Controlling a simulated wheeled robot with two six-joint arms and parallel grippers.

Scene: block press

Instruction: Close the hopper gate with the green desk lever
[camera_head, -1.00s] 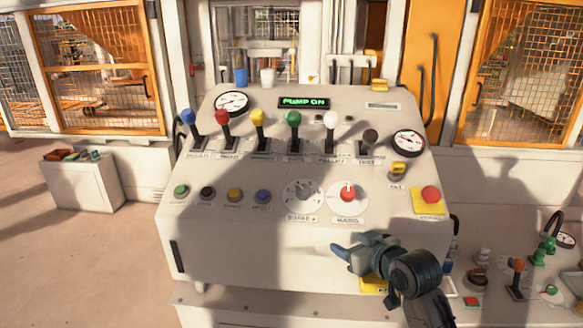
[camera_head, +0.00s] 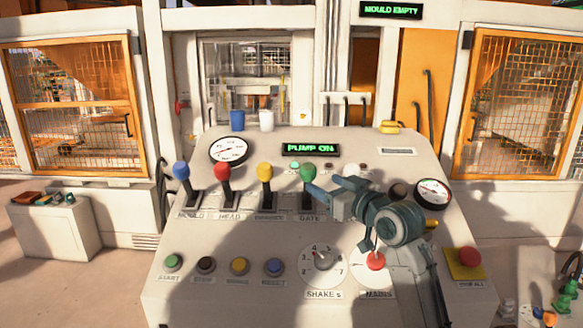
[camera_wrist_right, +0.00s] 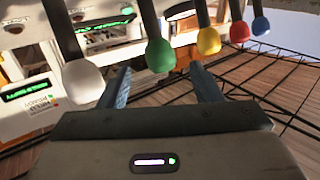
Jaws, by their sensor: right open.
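The green lever (camera_head: 307,173) stands on the sloped desk above the label GATE, its stem in a dark slot. My right gripper (camera_head: 321,189) is open, just right of the green knob and close to it. In the right wrist view the green knob (camera_wrist_right: 160,54) appears between and beyond the two spread fingers (camera_wrist_right: 160,72). I cannot tell whether a finger touches it. My left gripper is not in view. I cannot make out the hopper gate.
Yellow (camera_head: 265,171), red (camera_head: 222,172) and blue (camera_head: 181,170) levers stand left of the green one. A white knob (camera_wrist_right: 83,81) is close beside the gripper in the wrist view. A display (camera_head: 311,149) reads PUMP ON; another (camera_head: 390,10) reads MOULD EMPTY.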

